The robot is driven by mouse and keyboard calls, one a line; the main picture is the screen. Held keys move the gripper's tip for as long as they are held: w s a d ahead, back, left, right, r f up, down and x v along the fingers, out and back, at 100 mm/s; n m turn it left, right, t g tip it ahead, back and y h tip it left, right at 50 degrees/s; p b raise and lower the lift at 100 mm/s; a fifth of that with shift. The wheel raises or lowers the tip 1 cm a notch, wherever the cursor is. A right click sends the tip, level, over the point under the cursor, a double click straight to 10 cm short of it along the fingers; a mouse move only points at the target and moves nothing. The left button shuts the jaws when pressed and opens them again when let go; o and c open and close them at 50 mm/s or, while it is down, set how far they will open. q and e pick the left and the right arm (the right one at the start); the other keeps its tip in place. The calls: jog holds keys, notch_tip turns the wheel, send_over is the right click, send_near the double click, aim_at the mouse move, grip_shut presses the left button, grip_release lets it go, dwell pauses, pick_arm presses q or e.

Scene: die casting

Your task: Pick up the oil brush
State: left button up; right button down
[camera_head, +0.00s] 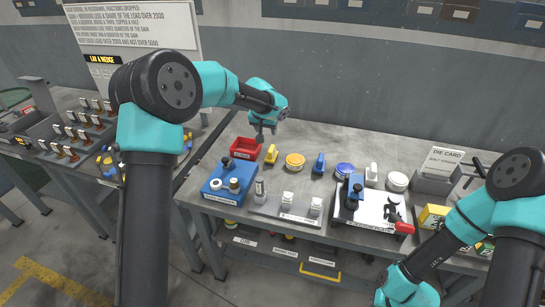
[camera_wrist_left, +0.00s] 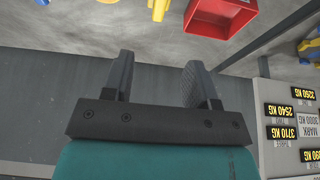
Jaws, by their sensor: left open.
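Three brush-like tools stand in a row on the grey bench, each beside a round tin: a yellow brush (camera_head: 271,154), a blue brush (camera_head: 319,163) and a white brush (camera_head: 371,174). I cannot tell from their looks which is the oil brush. My left gripper (camera_head: 262,132) is above the back left of the bench, near the red bin and yellow brush. In the left wrist view my left gripper (camera_wrist_left: 160,80) has its fingers apart with nothing between them. A yellow tool (camera_wrist_left: 158,8) shows at that view's top edge. My right wrist is at the lower right; its gripper is out of frame.
The red bin (camera_head: 244,148) is left of the yellow brush. Yellow (camera_head: 295,160), blue (camera_head: 345,170) and white (camera_head: 397,181) tins share the row. A blue block (camera_head: 221,190), a grey tray and a white board (camera_head: 380,212) stand in front. A grey wall is behind.

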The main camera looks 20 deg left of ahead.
aim_at(271, 148)
pick_arm(q)
jog(key=x, duration=1.1)
jog(key=shift+w+f, duration=0.15)
jog(key=shift+f, duration=0.25)
jog(key=shift+x, duration=2.6)
jog(key=shift+c, duration=0.2)
jog(key=shift+r, duration=0.1)
grip_shut()
jog(key=shift+w, duration=0.1)
